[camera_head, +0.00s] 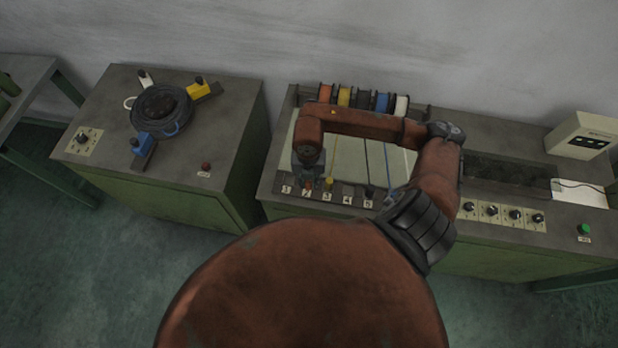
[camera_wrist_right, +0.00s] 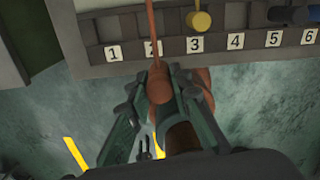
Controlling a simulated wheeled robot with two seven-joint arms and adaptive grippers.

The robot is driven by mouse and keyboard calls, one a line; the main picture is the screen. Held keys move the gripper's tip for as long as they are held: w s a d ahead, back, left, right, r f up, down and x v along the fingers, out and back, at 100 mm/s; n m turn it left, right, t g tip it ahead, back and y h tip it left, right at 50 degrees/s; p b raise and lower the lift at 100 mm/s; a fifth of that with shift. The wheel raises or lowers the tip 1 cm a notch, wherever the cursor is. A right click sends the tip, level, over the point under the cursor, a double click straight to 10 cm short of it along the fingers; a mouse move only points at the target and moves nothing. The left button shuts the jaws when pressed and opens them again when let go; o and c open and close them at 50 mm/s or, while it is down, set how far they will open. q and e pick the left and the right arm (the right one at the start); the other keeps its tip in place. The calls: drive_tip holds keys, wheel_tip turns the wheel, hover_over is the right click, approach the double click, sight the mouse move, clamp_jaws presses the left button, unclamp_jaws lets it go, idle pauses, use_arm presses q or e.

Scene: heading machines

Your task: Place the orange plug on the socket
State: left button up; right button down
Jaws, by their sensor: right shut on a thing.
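The orange plug (camera_wrist_right: 159,84) is between the fingers of my right gripper (camera_wrist_right: 155,110), which is shut on it. Its orange cable (camera_wrist_right: 152,30) runs away from it across the slot marked 2. In the head view my right gripper (camera_head: 308,178) hangs over the front strip of numbered slots (camera_head: 347,192), near numbers 1 and 2, and largely hides the plug. A yellow plug (camera_wrist_right: 200,20) sits at number 3, and a dark plug (camera_wrist_right: 295,13) lies near number 5. I cannot tell which part is the socket. My left gripper is not in view.
Coloured spools (camera_head: 362,99) stand behind a pale panel. Knobs (camera_head: 492,211), a green button (camera_head: 584,229) and a white box (camera_head: 582,135) are to the right. A separate left bench (camera_head: 225,120) carries a round black fixture (camera_head: 160,103) with blue, yellow and white parts.

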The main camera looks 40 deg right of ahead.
drive_tip(key=w+d+f, duration=0.2)
drive_tip(key=f, duration=0.1)
drive_tip(key=w+d+f, duration=0.1)
drive_tip(key=f, duration=0.1)
drive_tip(key=shift+w+f+p, duration=0.25)
drive_tip(key=shift+w+p, duration=0.05)
drive_tip(key=shift+w, duration=0.1)
drive_tip(key=shift+w+d+f, duration=0.15)
drive_tip(key=shift+d+f, duration=0.05)
drive_tip(key=shift+f, duration=0.35)
wheel_tip(320, 180, down, 2)
drive_tip(key=shift+f+p, duration=0.1)
drive_tip(key=shift+p, duration=0.5)
drive_tip(key=shift+f, duration=0.25)
drive_tip(key=c, duration=2.2)
unclamp_jaws()
drive_tip(key=shift+f, duration=0.15)
drive_tip(key=o, duration=0.5)
drive_tip(key=shift+c, duration=0.2)
